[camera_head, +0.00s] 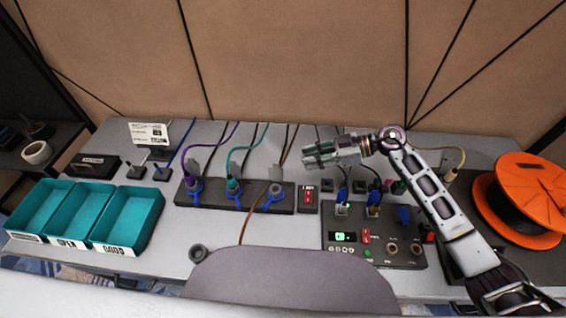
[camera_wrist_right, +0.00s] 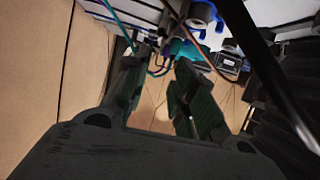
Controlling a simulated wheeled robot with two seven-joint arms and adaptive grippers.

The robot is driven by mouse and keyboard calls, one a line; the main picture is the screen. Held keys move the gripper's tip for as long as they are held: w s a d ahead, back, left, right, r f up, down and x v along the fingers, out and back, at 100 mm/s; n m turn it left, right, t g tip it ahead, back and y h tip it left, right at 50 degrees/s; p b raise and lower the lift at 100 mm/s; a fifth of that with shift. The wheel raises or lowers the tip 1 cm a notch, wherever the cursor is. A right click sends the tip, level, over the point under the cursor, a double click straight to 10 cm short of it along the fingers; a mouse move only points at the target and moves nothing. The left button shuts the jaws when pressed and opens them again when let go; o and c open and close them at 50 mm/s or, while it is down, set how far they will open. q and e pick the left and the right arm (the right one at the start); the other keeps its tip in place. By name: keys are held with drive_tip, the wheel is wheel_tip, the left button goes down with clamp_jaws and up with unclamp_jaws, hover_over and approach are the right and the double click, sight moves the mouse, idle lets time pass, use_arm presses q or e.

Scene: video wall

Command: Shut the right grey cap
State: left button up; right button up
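A dark socket strip (camera_head: 247,205) lies along the middle of the table with three blue-ringed sockets, a grey cap at each. The right grey cap (camera_head: 276,188) stands up at the rightmost socket. A brown cable (camera_head: 248,219) runs down from near that socket. My right gripper (camera_head: 318,156) hangs above and behind the strip's right end, apart from the cap, pointing left. In the right wrist view its two dark fingers (camera_wrist_right: 160,88) are spread with nothing between them. Blue and grey socket parts (camera_wrist_right: 198,20) show beyond the fingers. My left gripper is not in view.
A control panel (camera_head: 335,256) with blue plugs and a red switch stands to the right of the strip. A small red switch box (camera_head: 308,198) is beside the strip. Teal bins (camera_head: 127,216) sit at left, an orange reel (camera_head: 519,195) at far right. Several cables run behind.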

sight(276, 171)
drive_tip(key=x, duration=0.9)
drive_tip(key=shift+a, duration=0.25)
drive_tip(key=shift+f, duration=0.1)
drive_tip(key=shift+s, duration=0.1)
clamp_jaws()
